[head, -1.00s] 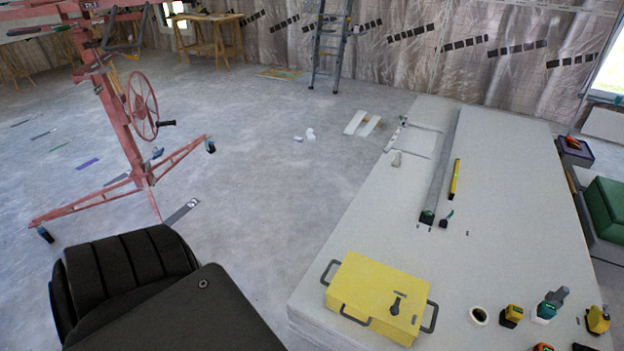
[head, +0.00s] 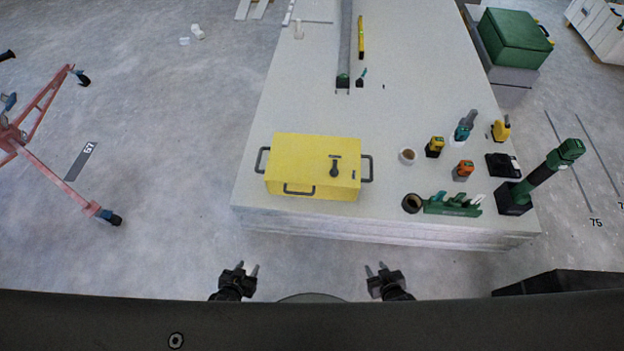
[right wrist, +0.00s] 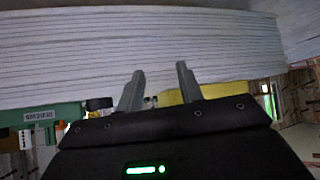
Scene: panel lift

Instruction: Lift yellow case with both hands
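The yellow case (head: 300,168) lies near the front left of the white panel stack (head: 340,100) in the head view. It has dark handles at its left end (head: 262,160), right end (head: 368,168) and front side, and a dark tool or latch on top. My left gripper (head: 247,268) is open and empty in front of the stack's front edge, below the case in the picture. My right gripper (head: 376,268) is open and empty beside it to the right. In the right wrist view its two fingers (right wrist: 160,88) are apart, with a yellow strip partly hidden behind them.
Right of the case stand a cup (head: 407,156), several small power tools, a green rack (head: 453,206) and a tall green-black tool (head: 545,178). A yellow level (head: 361,38) lies farther back. A green box (head: 515,38) is beyond the right edge. A red wheeled stand (head: 40,140) is at left.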

